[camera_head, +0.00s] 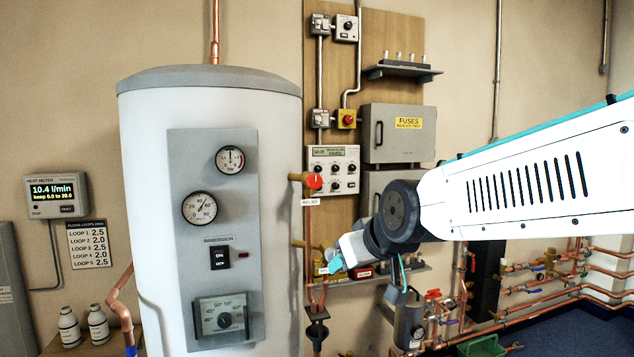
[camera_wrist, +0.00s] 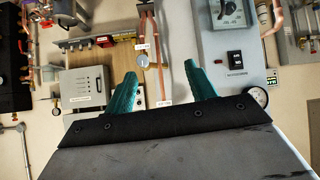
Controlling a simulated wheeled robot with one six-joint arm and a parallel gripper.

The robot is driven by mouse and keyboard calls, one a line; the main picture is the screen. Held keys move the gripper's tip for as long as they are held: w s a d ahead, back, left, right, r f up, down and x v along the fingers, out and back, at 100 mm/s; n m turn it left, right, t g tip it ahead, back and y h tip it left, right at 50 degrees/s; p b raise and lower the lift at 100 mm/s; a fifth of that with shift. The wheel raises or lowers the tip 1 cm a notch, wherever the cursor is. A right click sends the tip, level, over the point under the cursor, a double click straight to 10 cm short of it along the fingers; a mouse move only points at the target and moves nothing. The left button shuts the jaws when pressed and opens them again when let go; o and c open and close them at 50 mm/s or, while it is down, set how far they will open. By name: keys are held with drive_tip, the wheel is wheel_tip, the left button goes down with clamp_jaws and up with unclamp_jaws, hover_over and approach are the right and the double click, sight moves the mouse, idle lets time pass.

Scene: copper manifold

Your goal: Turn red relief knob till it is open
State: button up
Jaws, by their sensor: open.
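The red relief knob (camera_head: 314,181) sits on a brass fitting just right of the white tank in the head view. A small white label (camera_head: 309,201) is below it. My gripper (camera_head: 368,268) is lower and to the right of the knob, apart from it, with its teal fingers spread. In the wrist view my gripper (camera_wrist: 160,69) is open and empty, with pipes and a label (camera_wrist: 163,103) showing between the fingers. I do not see the red knob in the wrist view, where the gripper body covers the lower part.
The white tank (camera_head: 150,200) with its gauge panel (camera_head: 184,260) stands close left of the knob. A control box (camera_head: 333,153) and a fuse box (camera_head: 398,133) are on the wooden board to its right. Copper pipes run below. Bottles (camera_head: 98,325) stand at lower left.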

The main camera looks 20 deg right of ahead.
sight(316, 181)
drive_tip(key=w+r+t, duration=0.2)
drive_tip(key=w+r, duration=0.1)
drive_tip(key=w, duration=0.4)
drive_tip(key=w+r+t, duration=0.3)
drive_tip(key=w+r, duration=0.1)
drive_tip(key=w, duration=0.4)
drive_tip(key=w+r+t, duration=0.2)
drive_tip(key=w+r, duration=0.2)
drive_tip(key=w, duration=0.4)
drive_tip(key=shift+a+t+h, duration=0.15)
drive_tip(key=shift+t+h, duration=0.25)
drive_tip(key=shift+s, duration=0.1)
drive_tip(key=c, duration=1)
